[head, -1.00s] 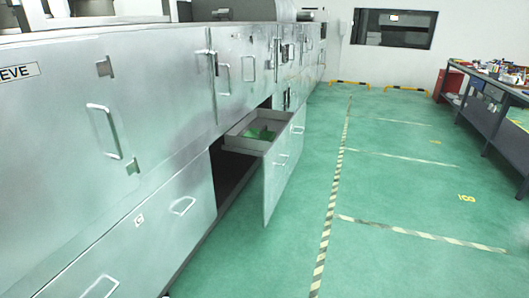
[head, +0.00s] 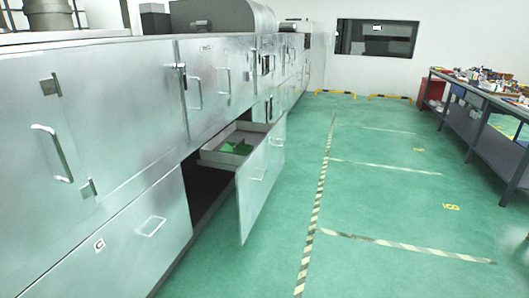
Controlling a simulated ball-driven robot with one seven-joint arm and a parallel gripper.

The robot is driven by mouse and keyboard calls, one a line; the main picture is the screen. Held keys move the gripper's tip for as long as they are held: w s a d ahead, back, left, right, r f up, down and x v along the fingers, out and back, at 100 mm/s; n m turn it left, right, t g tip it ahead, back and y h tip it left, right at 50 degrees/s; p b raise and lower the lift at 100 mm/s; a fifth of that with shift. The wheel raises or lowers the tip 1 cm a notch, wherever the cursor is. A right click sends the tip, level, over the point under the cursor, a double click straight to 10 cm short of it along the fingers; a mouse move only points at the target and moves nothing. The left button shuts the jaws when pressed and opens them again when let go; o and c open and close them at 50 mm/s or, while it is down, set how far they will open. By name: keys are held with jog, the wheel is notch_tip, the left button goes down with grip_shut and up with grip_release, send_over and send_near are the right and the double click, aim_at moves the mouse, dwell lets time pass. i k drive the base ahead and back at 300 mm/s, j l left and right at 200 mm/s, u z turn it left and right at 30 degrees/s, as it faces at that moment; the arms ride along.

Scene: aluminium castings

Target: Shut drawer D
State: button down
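In the head view, one lower drawer (head: 252,190) stands pulled out of the long row of metal cabinets. Its tall silver front with two handles sticks out over the floor, and its grey tray (head: 212,155) shows behind the front. Green material (head: 237,148) lies in the tray. A dark gap shows in the cabinet beside and below the tray. I cannot read a letter on this drawer's front. The closed lower front to its left (head: 130,228) carries a small label that looks like C. My gripper is not in view.
The silver cabinets (head: 110,110) run along the left. Green floor (head: 400,220) with striped lines (head: 313,215) is free to the right of the open drawer. A cluttered workbench (head: 470,125) stands at the far right. Low yellow-black barriers (head: 390,98) line the back wall.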

aim_at(256, 173)
jog(key=i+l, duration=0.2)
jog(key=i, duration=0.35)
jog(key=i+l, duration=0.15)
jog(key=i, duration=0.4)
jog(key=i+l, duration=0.2)
jog(key=i, duration=0.4)
jog(key=i+l, duration=0.2)
jog(key=i, duration=0.35)
jog(key=i+l, duration=0.15)
jog(key=i, duration=0.4)
jog(key=i+l, duration=0.2)
jog(key=i, duration=0.35)
jog(key=i+l, duration=0.2)
jog(key=i, duration=0.4)
jog(key=z, duration=0.05)
